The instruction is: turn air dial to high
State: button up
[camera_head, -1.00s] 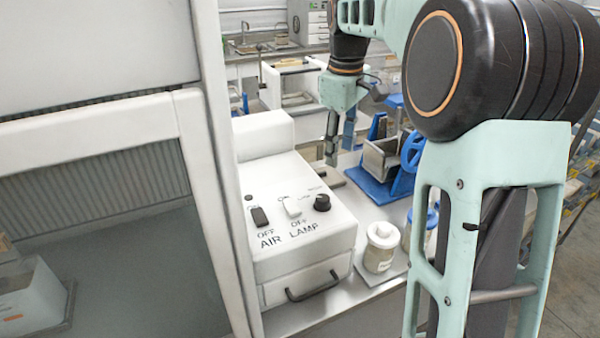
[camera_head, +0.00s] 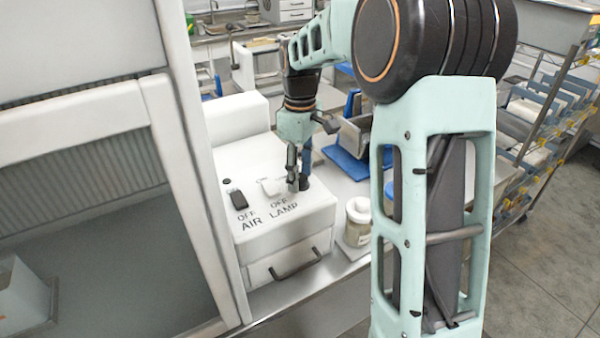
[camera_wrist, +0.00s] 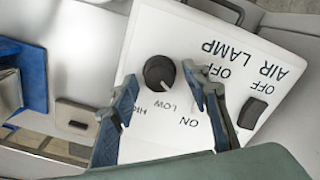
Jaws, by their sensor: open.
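The air dial (camera_wrist: 160,72) is a round black knob on the white control box (camera_head: 290,218). In the wrist view its white mark points down towards the LOW label; the HIGH label is partly covered by a finger. My gripper (camera_head: 298,184) is open over the box's right side, pointing down, and hides the dial in the head view. In the wrist view my gripper (camera_wrist: 160,78) has one finger on each side of the dial, with gaps visible. Whether the fingertips reach down to knob height I cannot tell.
A black switch (camera_head: 238,200) and a white switch (camera_head: 272,187) sit left of my gripper. A lidded jar (camera_head: 357,222) stands right of the box. The cabinet frame (camera_head: 190,190) rises close on the left. A blue-based device (camera_head: 345,163) stands behind.

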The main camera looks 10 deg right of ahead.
jog(key=shift+c, duration=0.2)
jog(key=c, duration=1.1)
